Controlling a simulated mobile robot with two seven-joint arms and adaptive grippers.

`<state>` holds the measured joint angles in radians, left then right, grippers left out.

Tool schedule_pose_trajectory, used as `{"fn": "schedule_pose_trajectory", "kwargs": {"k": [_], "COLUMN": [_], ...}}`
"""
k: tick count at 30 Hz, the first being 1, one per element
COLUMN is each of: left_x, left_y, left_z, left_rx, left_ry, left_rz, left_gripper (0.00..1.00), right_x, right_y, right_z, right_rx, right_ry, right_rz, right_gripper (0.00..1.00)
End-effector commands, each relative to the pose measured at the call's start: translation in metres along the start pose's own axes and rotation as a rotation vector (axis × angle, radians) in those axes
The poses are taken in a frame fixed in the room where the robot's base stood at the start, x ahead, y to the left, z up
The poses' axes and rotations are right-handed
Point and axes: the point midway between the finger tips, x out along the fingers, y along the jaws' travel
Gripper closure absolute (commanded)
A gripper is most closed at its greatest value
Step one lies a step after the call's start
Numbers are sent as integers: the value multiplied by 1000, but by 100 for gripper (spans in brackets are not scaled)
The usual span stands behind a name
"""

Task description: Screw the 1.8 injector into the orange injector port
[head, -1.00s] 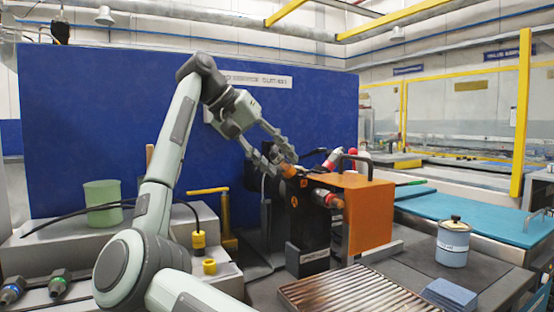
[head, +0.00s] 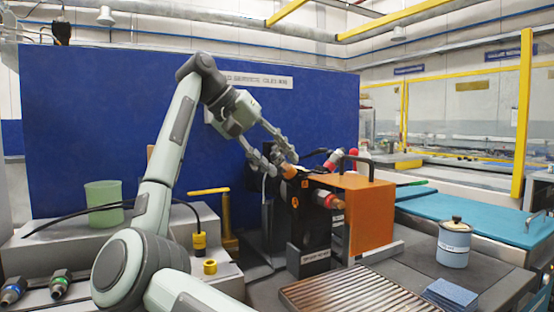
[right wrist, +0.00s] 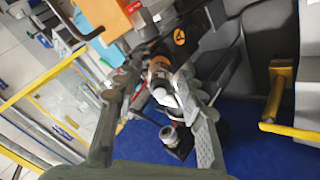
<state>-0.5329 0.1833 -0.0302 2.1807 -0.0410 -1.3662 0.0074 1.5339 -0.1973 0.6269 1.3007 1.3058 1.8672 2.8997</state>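A dark upright block (head: 314,215) stands beside an orange box (head: 370,215) on the bench. Its orange port (head: 288,170) is at the upper left, near the fingertips of my right gripper (head: 279,157). In the right wrist view, the two fingers (right wrist: 158,92) stand apart around a pale silver injector (right wrist: 168,92), with an orange ring (right wrist: 158,64) at its far end. A gap shows on its left side; contact on the right cannot be told. How deep the injector sits is hidden, and its label is unreadable. My left gripper is out of view.
Two more injectors, blue-tipped (head: 13,290) and green-tipped (head: 60,284), lie at the lower left. A yellow-handled post (head: 227,220) and a blue panel (head: 100,130) are close by. A slatted rack (head: 355,290) and a lidded can (head: 453,243) are at the right.

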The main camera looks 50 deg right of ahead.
Motion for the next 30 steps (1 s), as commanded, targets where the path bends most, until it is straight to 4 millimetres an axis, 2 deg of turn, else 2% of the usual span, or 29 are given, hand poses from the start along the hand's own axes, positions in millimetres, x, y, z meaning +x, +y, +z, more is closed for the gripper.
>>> {"fn": "schedule_pose_trajectory", "kwargs": {"k": [15,19,27,30], "left_x": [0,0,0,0], "left_y": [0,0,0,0], "left_z": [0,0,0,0], "left_rx": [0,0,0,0], "left_ry": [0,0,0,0], "left_rz": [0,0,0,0], "left_gripper": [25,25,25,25], "right_x": [-1,0,0,0], "right_y": [0,0,0,0], "right_z": [0,0,0,0], "right_rx": [-882,-992,-1009,-1076], "right_ry": [1,0,0,-1], "right_rz": [0,0,1,0], "right_gripper": [60,60,60,60]}}
